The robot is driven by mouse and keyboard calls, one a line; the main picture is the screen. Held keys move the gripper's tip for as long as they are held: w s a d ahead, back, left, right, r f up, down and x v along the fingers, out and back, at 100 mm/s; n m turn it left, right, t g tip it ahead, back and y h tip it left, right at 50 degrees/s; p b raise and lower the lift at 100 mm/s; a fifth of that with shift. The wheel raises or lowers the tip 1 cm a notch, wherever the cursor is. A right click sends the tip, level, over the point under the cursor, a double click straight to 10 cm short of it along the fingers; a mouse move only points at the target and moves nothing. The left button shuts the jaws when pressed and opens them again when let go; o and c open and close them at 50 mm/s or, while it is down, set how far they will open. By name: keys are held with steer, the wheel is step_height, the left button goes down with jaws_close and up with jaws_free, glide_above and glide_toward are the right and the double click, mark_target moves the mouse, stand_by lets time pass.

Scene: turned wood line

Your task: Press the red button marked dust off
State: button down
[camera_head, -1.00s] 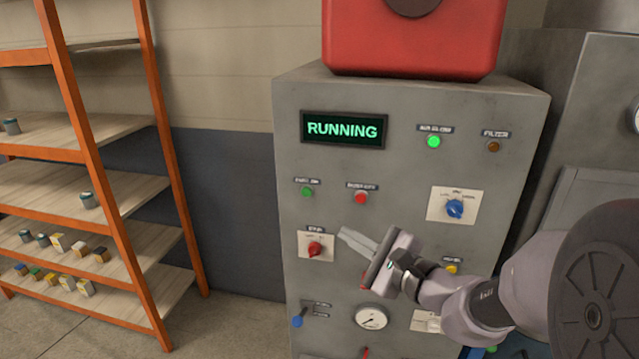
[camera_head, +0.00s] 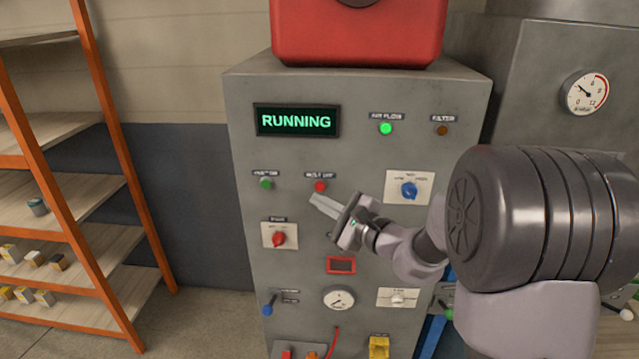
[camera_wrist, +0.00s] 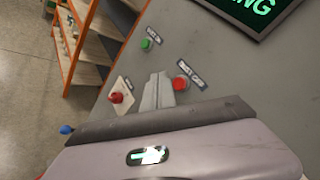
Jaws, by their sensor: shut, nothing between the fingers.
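The red button (camera_head: 320,186) sits on the grey cabinet front, under a small dark label that appears to read dust off. It also shows in the wrist view (camera_wrist: 181,84), just right of my fingertips. My gripper (camera_head: 316,200) is shut and empty, its fingertips a little below the button in the head view. In the wrist view the closed fingers (camera_wrist: 157,92) point at the panel beside the button. I cannot tell whether they touch the panel. The button is not covered by the fingers.
A green button (camera_head: 266,183) is left of the red one. A red rotary switch (camera_head: 279,239) is below left, a blue one (camera_head: 409,190) to the right. The display (camera_head: 297,121) reads RUNNING and the air flow lamp (camera_head: 386,129) glows green. An orange shelf (camera_head: 108,140) stands left.

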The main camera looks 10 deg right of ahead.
steer(key=shift+w+d, duration=0.2)
steer(key=shift+w, duration=0.3)
steer(key=shift+w+d, duration=0.15)
steer(key=shift+w, duration=0.35)
steer(key=shift+w, duration=0.1)
stand_by(1.2)
steer(key=shift+w+d, duration=0.1)
steer(key=shift+w, duration=0.15)
steer(key=shift+w+d, duration=0.15)
steer(key=shift+w, duration=0.2)
stand_by(0.6)
steer(key=shift+s+b, duration=0.1)
steer(key=shift+b, duration=0.25)
steer(key=shift+s+a+b, duration=0.25)
steer(key=shift+s+b, duration=0.2)
steer(key=shift+s, duration=0.2)
